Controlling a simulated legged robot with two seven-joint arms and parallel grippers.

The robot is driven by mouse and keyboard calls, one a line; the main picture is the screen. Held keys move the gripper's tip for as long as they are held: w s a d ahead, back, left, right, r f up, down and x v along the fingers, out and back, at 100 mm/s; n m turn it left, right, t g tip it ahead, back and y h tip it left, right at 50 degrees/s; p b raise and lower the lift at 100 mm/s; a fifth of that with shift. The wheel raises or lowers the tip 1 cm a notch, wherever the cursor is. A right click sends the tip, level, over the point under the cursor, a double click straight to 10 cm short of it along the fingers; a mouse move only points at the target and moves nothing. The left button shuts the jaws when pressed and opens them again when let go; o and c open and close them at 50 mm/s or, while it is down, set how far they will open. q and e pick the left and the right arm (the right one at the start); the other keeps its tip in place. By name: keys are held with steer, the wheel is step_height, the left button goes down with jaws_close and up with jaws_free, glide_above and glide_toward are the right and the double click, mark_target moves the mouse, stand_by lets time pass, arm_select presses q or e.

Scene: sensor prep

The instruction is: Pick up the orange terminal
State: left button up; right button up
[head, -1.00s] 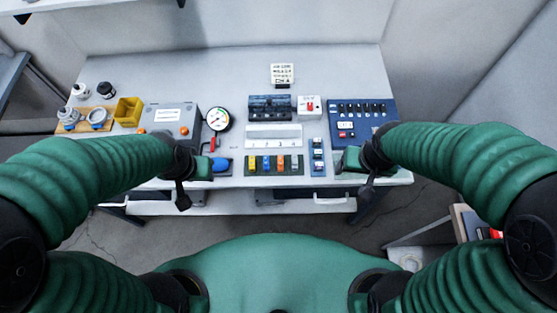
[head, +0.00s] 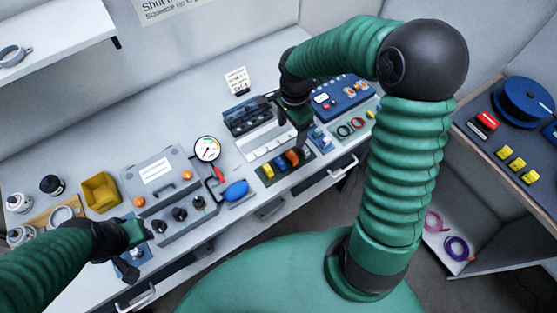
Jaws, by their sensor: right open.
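My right gripper (head: 303,122) is open and points down just behind and above the right end of this row, apart from the orange terminal as far as I can tell. It partly hides the row's right end. My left gripper (head: 132,250) is low at the left, by the front edge; its jaws cannot be made out.
A grey box with knobs (head: 158,170), a gauge (head: 207,149) and a blue oval object (head: 236,190) are left of the row. A dark block (head: 245,115) stands behind it, and a blue panel (head: 350,95) is to the right.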

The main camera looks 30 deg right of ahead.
glide_above(292, 154)
steer(key=f, duration=0.6)
steer(key=d+f, duration=0.1)
steer(key=f, duration=0.2)
steer(key=shift+f+b, duration=0.25)
steer(key=shift+b, duration=0.05)
steer(key=f, duration=0.1)
steer(key=a+f, duration=0.2)
steer(key=shift+s+f, duration=0.1)
steer(key=shift+f, duration=0.3)
steer(key=shift+d+f, duration=0.25)
steer(key=shift+f, duration=0.8)
steer(key=shift+d+f, duration=0.2)
steer(key=shift+d, duration=0.55)
steer(key=shift+c, duration=2)
steer(key=shift+a+r, duration=0.15)
steer(key=shift+a, duration=0.45)
steer(key=c, duration=1)
arm_select(q)
steer(key=shift+d+f, duration=0.1)
steer(key=shift+d, duration=0.6)
